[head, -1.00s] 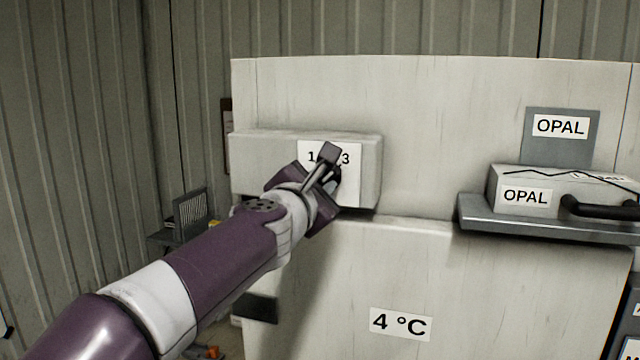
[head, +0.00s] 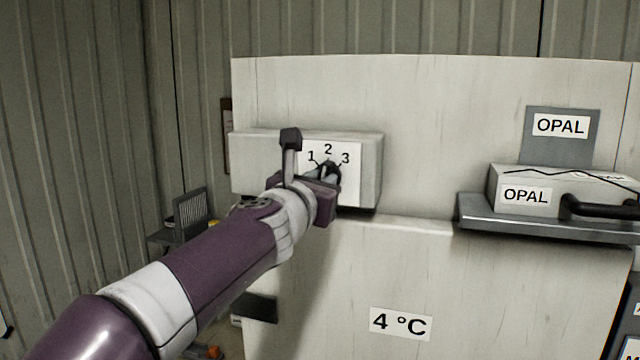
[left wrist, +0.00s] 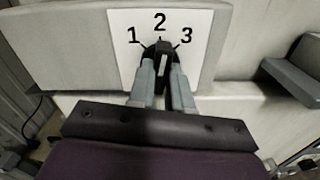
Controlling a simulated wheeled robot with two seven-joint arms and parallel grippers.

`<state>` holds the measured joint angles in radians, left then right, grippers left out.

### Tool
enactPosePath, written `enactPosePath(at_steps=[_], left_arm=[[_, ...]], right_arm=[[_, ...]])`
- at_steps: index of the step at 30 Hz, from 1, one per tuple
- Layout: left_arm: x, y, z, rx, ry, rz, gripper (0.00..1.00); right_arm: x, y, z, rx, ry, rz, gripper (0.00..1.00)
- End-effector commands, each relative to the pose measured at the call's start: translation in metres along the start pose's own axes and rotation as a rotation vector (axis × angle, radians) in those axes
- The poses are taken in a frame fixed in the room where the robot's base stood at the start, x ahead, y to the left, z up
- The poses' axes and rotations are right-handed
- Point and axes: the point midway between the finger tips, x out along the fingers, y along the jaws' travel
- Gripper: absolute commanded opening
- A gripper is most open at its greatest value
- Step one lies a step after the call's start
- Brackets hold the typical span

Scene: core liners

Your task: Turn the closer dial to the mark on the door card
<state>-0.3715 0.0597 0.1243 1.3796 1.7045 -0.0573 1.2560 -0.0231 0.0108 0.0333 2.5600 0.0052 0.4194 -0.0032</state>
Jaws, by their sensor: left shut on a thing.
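The closer dial (head: 331,170) is a dark knob on a white plate marked 1, 2 and 3, on the front of a pale box (head: 262,160). In the left wrist view the dial (left wrist: 163,52) points up, close to the 2. My left gripper (head: 322,181) is at the dial, partly hidden by its own wrist in the head view. In the left wrist view its two fingers (left wrist: 164,80) are shut on the dial from either side. A white card (head: 400,324) on the door reads "4 °C"; no dial number is legible on it.
A grey shelf (head: 550,221) juts out on the right, bearing a pale case labelled OPAL (head: 507,178) with a black handle. A grey rack (head: 190,207) stands at the left by the corrugated wall. The door front below the dial box is clear.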

Motion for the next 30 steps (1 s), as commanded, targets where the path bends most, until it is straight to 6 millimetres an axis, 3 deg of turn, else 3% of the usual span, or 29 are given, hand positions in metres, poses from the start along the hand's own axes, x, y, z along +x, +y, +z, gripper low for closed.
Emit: enactPosePath(at_steps=[12, 27, 28, 30], left_arm=[[-0.0003, 0.0004, 0.0006, -0.164, -0.001, 0.001, 0.00], [-0.0004, 0.0006, 0.0011, -0.182, -0.002, 0.001, 0.00], [-0.0004, 0.0006, 0.0011, -0.182, -0.002, 0.001, 0.26], [-0.0004, 0.0006, 0.0010, -0.181, -0.002, 0.001, 0.45]], right_arm=[[0.0006, 0.0000, 0.0001, 0.000, 0.000, 0.000, 0.43], [0.0006, 0.0000, 0.0001, 0.000, 0.000, 0.000, 0.43], [0.0006, 0.0000, 0.0001, 0.000, 0.000, 0.000, 0.43], [0.0006, 0.0000, 0.0000, 0.000, 0.000, 0.000, 0.43]])
